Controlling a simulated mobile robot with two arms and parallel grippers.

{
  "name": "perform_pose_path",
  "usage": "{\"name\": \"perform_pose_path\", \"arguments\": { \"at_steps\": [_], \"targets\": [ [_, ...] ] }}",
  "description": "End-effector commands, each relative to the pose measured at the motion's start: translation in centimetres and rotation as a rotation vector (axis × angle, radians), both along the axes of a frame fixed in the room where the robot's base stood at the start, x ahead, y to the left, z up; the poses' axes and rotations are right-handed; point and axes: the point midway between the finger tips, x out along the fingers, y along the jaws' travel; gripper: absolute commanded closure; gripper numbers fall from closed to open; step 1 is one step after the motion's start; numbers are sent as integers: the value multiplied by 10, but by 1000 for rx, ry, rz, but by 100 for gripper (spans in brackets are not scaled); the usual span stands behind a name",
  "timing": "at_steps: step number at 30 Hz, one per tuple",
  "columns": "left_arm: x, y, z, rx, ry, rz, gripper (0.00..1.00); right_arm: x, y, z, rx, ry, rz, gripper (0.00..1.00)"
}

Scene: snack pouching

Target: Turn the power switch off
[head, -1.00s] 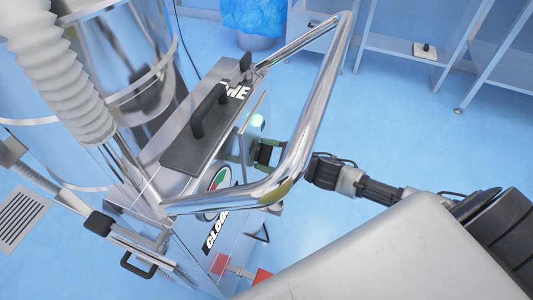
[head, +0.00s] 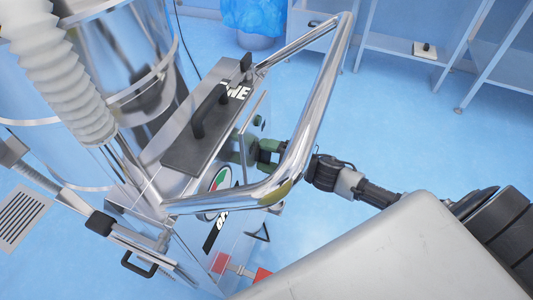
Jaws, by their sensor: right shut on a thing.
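The power switch cannot be made out; the side of the machine box (head: 235,225) where my right gripper works is seen edge-on and partly covered by the chrome rail. My right gripper (head: 254,148) reaches in from the right, behind the bent chrome rail (head: 320,100), with its green fingers against the side of the box. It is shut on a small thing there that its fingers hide. My left gripper is not in view.
The chrome rail loops closely around my right wrist. A black handle (head: 208,110) stands on the box's dark lid (head: 205,145). A ribbed white hose (head: 60,75) hangs at upper left. Metal shelves (head: 400,45) stand at the back right. The blue floor (head: 400,130) between is clear.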

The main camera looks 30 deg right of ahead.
Motion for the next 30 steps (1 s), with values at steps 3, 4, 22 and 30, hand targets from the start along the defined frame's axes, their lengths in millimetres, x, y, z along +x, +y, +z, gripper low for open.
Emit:
{"name": "perform_pose_path", "arguments": {
  "at_steps": [3, 4, 22, 30],
  "targets": [
    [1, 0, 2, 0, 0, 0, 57, 0, 1, -2, -82, -73, 0, 64],
    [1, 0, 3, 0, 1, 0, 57, 0, 0, -2, -105, -93, 0, 64],
    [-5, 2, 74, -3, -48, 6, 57, 0, 0, -7, -528, -471, 1, 64],
    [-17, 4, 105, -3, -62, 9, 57, 0, 0, -8, -687, -612, 1, 64]
  ]
}}
